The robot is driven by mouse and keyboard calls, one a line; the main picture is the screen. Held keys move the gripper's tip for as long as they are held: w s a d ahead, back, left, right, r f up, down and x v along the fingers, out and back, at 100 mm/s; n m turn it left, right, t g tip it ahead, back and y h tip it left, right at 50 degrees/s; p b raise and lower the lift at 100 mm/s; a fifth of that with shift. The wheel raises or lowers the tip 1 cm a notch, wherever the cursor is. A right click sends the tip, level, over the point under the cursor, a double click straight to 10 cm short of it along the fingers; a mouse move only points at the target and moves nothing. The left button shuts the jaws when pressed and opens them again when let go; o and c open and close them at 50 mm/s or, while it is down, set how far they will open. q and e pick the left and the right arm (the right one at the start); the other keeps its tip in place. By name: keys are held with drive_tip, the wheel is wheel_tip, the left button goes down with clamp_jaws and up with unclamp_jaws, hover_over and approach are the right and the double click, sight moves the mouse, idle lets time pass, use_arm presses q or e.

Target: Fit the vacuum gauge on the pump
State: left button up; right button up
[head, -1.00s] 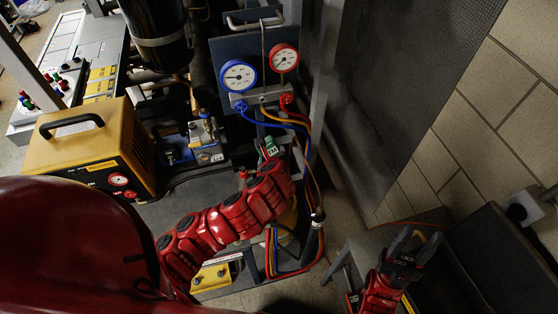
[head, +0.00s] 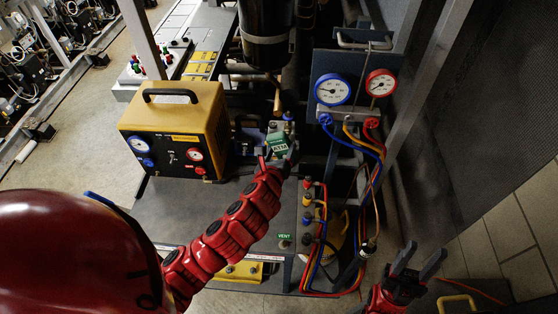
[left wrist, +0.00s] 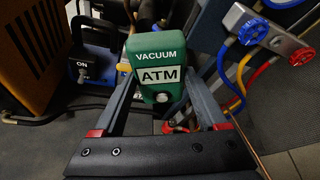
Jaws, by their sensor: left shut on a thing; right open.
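The vacuum gauge is a small green block with a white label (head: 278,143), and my left gripper (head: 282,156) is shut on it. In the left wrist view the gauge (left wrist: 157,56) reads "VACUUM ATM" and sits upright between the two fingers (left wrist: 158,88). The pump, a blue and dark unit (head: 247,138), is on the grey shelf just behind and left of the gauge. Its "ON" label (left wrist: 82,72) shows in the left wrist view. The gauge hides part of the pump, and I cannot tell whether they touch. My right gripper (head: 418,262) is open and empty at lower right.
A yellow and black machine (head: 178,125) stands left of the pump. A manifold with blue and red gauges (head: 333,90) is on the right, its coloured hoses (head: 372,160) hanging down. The grey shelf (head: 190,210) has bare room.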

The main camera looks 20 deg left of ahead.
use_arm(q)
drive_tip(key=shift+w+a, duration=0.35)
drive_tip(key=shift+w, duration=0.85)
drive_tip(key=shift+w+a, duration=0.35)
drive_tip(key=shift+w, duration=0.8)
drive_tip(key=shift+w+a, duration=0.35)
drive_tip(key=shift+w, duration=0.85)
drive_tip(key=shift+s, duration=0.15)
drive_tip(key=shift+w, duration=0.3)
drive_tip(key=o, duration=1.3)
drive_tip(key=shift+s, duration=0.1)
